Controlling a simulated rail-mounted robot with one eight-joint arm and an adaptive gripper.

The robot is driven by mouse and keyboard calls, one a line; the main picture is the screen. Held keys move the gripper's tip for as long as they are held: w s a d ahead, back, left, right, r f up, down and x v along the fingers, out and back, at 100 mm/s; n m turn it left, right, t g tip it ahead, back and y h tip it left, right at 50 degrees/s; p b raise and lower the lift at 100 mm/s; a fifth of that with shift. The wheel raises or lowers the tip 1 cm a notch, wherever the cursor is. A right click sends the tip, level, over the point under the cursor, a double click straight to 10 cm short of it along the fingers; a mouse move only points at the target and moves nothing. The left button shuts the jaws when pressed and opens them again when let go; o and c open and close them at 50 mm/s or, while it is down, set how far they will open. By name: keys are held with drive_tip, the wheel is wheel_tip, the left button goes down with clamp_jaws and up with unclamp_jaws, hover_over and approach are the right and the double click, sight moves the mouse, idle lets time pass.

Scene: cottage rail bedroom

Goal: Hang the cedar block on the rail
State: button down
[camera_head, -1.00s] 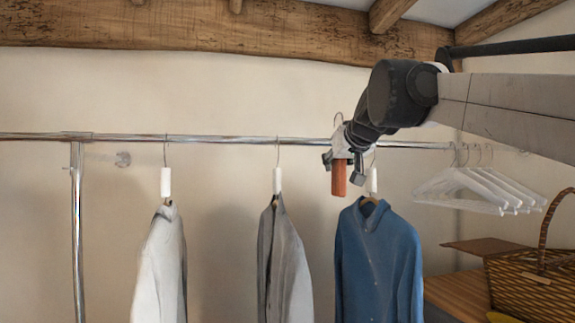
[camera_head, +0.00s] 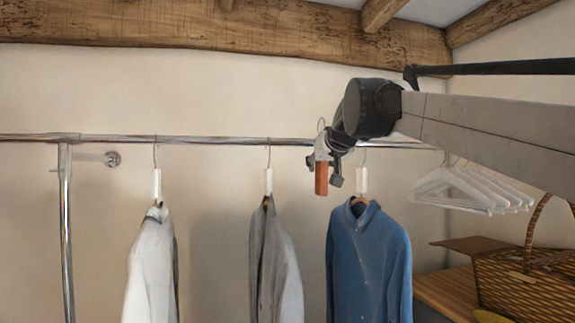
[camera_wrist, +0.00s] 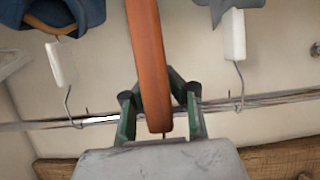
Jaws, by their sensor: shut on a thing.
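My gripper (camera_head: 322,158) is shut on the cedar block (camera_head: 321,179), a reddish-brown bar that hangs upright below the fingers. A thin wire hook (camera_head: 321,124) rises above the gripper, its top higher than the rail (camera_head: 215,140) in the picture. I cannot tell whether the hook touches the rail or is in front of it. In the wrist view, which is upside down, the block (camera_wrist: 149,60) lies between the green-padded fingers, and the rail (camera_wrist: 265,101) passes behind them.
A grey jacket (camera_head: 276,265) hangs left of the block and a blue shirt (camera_head: 368,260) just right of it. A pale shirt (camera_head: 152,265) hangs farther left. Empty white hangers (camera_head: 465,190) are bunched at right, above a wicker basket (camera_head: 525,285). The rail between grey and blue garments is bare.

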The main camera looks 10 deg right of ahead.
drive_tip(key=p+x, duration=0.2)
drive_tip(key=x, duration=0.9)
drive_tip(key=shift+w+r, duration=0.2)
drive_tip(key=shift+r, duration=0.05)
idle(1.2)
drive_tip(key=shift+a+f, duration=0.1)
drive_tip(key=shift+f, duration=0.15)
idle(0.8)
drive_tip(key=c, duration=1.9)
unclamp_jaws()
drive_tip(key=shift+o, duration=0.4)
drive_tip(key=v, duration=1.2)
drive_tip(key=shift+s, duration=0.1)
drive_tip(key=s+f+g+b, duration=0.2)
drive_tip(key=s+f+b, duration=0.3)
drive_tip(key=s+f, duration=0.8)
drive_tip(key=s+f+g+b, duration=0.2)
drive_tip(key=s+f+b, duration=0.3)
drive_tip(key=s+f, duration=0.9)
drive_tip(key=s+f+m+g+h+b, duration=0.1)
drive_tip(key=s+f+b, duration=0.3)
drive_tip(key=s+f, duration=0.9)
wheel_tip(320, 180, down, 18)
drive_tip(key=shift+s+a+r+g+b, duration=0.2)
drive_tip(key=shift+s+a+g+b, duration=0.2)
drive_tip(key=shift+g, duration=0.3)
